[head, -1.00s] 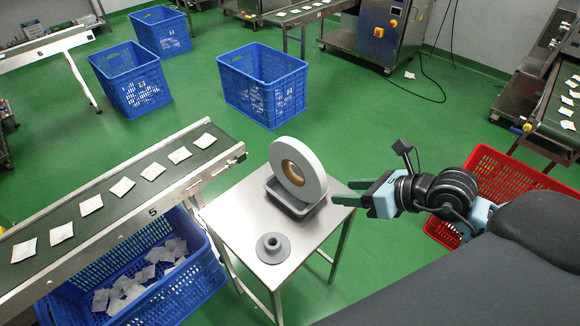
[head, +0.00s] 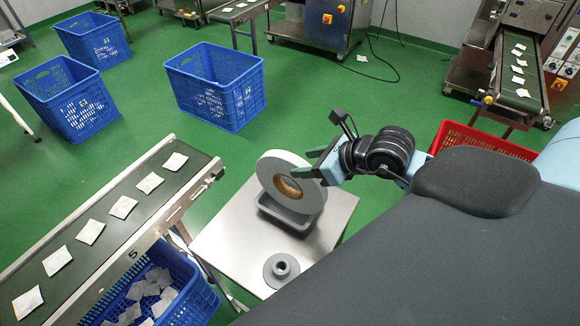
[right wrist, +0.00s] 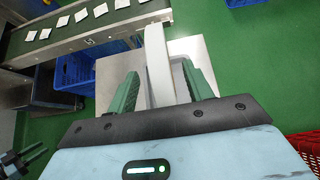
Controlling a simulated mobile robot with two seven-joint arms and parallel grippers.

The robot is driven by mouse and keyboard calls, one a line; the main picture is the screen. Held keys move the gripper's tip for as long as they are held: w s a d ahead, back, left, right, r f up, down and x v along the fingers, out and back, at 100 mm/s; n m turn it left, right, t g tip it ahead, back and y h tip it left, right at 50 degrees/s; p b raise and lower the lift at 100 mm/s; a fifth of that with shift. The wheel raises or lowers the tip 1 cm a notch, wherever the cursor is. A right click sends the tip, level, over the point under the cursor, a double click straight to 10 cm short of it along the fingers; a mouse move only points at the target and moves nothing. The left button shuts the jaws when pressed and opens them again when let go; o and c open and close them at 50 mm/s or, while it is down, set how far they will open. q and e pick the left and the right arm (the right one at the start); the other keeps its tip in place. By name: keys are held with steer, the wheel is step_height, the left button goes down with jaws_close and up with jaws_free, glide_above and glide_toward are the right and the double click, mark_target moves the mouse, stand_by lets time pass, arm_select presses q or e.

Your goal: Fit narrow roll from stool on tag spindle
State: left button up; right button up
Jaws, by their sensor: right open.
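The narrow white roll (head: 272,166) with a brown core stands on edge in a shallow grey tray (head: 289,213) on the steel stool (head: 225,235). My right gripper (head: 303,164) is open at the roll's right side, with one finger across its near face. In the right wrist view, the roll (right wrist: 158,68) stands edge-on between the two green fingers, with gaps visible on both sides. A grey flanged hub (head: 281,271) lies on the stool's near part. What looks like my left gripper (right wrist: 32,158) shows small at the wrist view's lower left. I see no tag spindle.
A conveyor (head: 110,225) with several teabags runs left of the stool, above a blue crate (head: 190,300). More blue crates, such as one (head: 215,95) behind the stool, stand on the green floor. A red crate (head: 480,140) is at the right.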

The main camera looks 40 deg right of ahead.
mark_target(290, 164)
steer(key=shift+p+x, duration=0.3)
steer(key=shift+x, duration=2.6)
steer(key=shift+a+r, duration=0.1)
jaws_close()
